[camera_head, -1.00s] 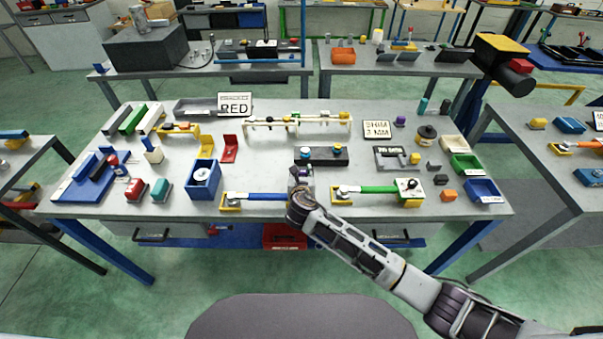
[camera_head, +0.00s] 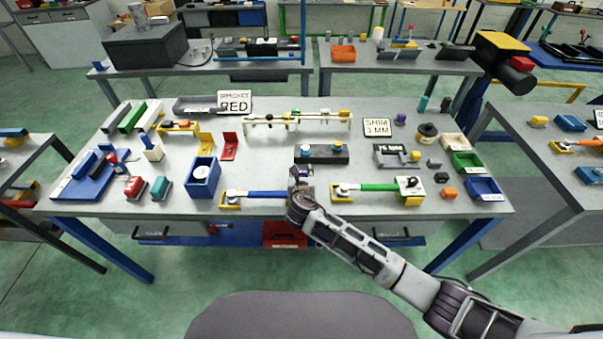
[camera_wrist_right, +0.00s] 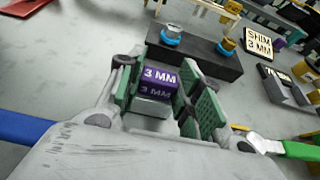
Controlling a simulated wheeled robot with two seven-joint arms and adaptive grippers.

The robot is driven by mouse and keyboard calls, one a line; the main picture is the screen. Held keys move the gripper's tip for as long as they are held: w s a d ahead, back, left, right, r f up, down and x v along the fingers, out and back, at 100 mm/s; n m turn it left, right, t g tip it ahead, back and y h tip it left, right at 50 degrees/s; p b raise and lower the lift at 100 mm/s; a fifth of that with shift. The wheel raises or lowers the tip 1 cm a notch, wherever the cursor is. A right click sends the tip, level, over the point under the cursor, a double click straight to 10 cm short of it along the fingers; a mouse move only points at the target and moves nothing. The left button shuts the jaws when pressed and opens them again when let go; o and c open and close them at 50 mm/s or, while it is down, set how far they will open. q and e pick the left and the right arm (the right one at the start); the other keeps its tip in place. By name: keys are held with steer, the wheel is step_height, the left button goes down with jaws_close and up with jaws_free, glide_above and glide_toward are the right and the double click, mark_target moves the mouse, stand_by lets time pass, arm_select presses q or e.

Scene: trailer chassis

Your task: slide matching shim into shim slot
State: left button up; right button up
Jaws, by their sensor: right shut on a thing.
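My right gripper (camera_wrist_right: 160,92) is shut on a purple shim (camera_wrist_right: 160,77) marked "3 MM", which sits between its green finger pads in the right wrist view. In the head view the right gripper (camera_head: 300,180) is over the front middle of the workbench, and its wrist hides most of the shim. A dark block (camera_head: 322,159) with a blue-ringed and a yellow knob lies just beyond the gripper. A sign reading "SHIM 3 MM" (camera_head: 376,127) stands behind a grey fixture (camera_head: 390,161). I cannot tell which opening is the shim slot. My left gripper is not in view.
A blue-handled tool (camera_head: 262,195) lies left of the gripper and a green-handled one (camera_head: 378,188) right of it, both near the front edge. A blue box (camera_head: 202,187) stands further left. Green (camera_head: 467,163) and blue bins are at the right. The bench middle has clear patches.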

steer(key=shift+f, duration=0.1)
stand_by(0.3)
steer(key=o, duration=1.1)
steer(key=shift+o, duration=0.2)
steer(key=o, duration=0.5)
steer(key=shift+r+p, duration=0.95)
steer(key=shift+r, duration=2.5)
